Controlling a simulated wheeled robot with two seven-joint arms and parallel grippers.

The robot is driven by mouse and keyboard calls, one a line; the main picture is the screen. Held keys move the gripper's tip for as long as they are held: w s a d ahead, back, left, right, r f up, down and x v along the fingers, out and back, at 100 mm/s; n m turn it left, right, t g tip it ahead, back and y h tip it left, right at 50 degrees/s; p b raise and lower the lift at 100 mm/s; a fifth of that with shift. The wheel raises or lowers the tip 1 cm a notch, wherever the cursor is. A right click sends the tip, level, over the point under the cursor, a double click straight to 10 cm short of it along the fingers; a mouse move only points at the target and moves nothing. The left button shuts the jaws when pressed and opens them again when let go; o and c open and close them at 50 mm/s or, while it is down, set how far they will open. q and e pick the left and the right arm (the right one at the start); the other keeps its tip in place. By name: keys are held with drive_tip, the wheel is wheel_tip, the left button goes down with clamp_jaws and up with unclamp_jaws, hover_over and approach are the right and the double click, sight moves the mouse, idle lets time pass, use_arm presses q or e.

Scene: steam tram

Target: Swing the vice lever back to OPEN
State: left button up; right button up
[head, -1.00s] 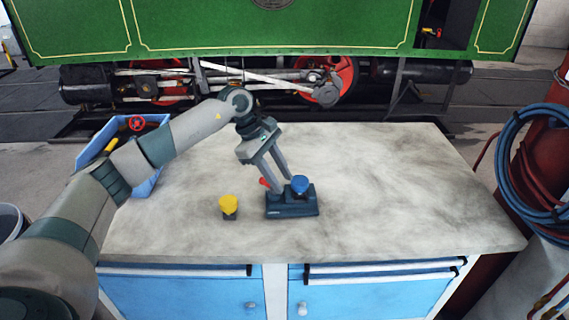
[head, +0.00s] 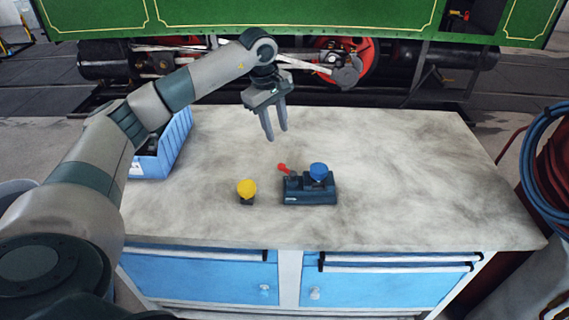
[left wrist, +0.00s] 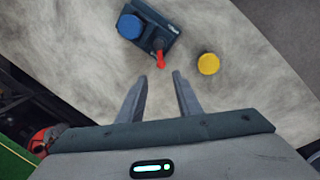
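The vice (head: 310,190) is a dark blue-grey block on the worktop, with a round blue piece (head: 319,171) on top. Its red-tipped lever (head: 284,168) sticks out at the block's back left corner. In the left wrist view the vice (left wrist: 152,32) is at the top, with the red lever (left wrist: 160,58) pointing towards my fingers. My left gripper (head: 276,136) hangs above the worktop, behind and left of the vice. Its fingers (left wrist: 161,77) are apart and empty, clear of the lever. My right gripper is in neither view.
A yellow knob on a dark base (head: 247,191) stands left of the vice. A blue bin (head: 172,150) is at the worktop's left edge, beside my left arm. The worktop (head: 420,170) right of the vice is clear. The green tram (head: 300,18) stands behind.

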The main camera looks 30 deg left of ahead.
sight(285, 169)
use_arm(q)
drive_tip(key=w+f+p, duration=0.1)
drive_tip(key=f, duration=0.3)
drive_tip(key=f+p, duration=0.2)
drive_tip(key=f, duration=0.3)
drive_tip(key=w+f+p, duration=0.1)
drive_tip(key=f+p, duration=0.1)
drive_tip(key=f, duration=0.3)
drive_tip(key=shift+w+d+f, duration=0.2)
drive_tip(key=shift+w+d, duration=0.15)
drive_tip(key=shift+w+f+p, duration=0.1)
drive_tip(key=shift+f+p, duration=0.3)
drive_tip(key=shift+f, duration=0.3)
clamp_jaws()
